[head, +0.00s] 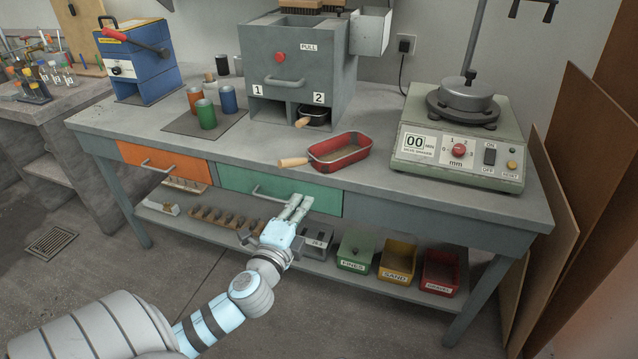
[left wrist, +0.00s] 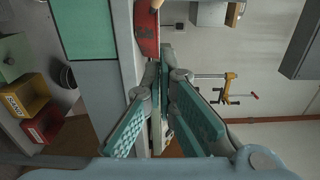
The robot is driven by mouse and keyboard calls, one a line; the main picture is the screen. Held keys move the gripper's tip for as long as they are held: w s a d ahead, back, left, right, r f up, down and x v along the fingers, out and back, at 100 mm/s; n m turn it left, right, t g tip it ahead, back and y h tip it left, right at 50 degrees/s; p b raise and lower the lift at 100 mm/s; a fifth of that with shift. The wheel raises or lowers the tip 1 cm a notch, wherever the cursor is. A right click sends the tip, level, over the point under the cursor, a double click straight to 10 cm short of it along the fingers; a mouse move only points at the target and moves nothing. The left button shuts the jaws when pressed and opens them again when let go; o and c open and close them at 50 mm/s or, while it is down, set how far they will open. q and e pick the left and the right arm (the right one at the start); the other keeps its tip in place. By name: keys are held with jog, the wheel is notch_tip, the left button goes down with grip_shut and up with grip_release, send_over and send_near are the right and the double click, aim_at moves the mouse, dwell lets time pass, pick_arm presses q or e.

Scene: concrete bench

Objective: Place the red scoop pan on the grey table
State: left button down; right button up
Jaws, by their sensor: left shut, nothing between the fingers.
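The red scoop pan (head: 341,151) with a wooden handle sits upright on the grey table (head: 245,153), near its front edge, with the handle pointing left. Its red side also shows at the top of the left wrist view (left wrist: 146,32). My left gripper (head: 298,200) is in front of the table by the green drawer (head: 270,188), lower than the pan and apart from it. Its fingers, also seen in the left wrist view (left wrist: 165,62), are shut and empty. My right gripper is not in view.
A grey box (head: 297,66) with two numbered openings stands behind the pan; a black pan (head: 315,116) sits in opening 2. A sieve shaker (head: 459,145) stands to the right. Several coloured cups (head: 206,115) stand left. Bins (head: 398,258) sit on the lower shelf.

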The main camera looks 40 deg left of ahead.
aim_at(323, 165)
pick_arm(q)
jog(key=b+x, duration=0.1)
jog(key=x, duration=1.2)
jog(key=shift+a, duration=0.1)
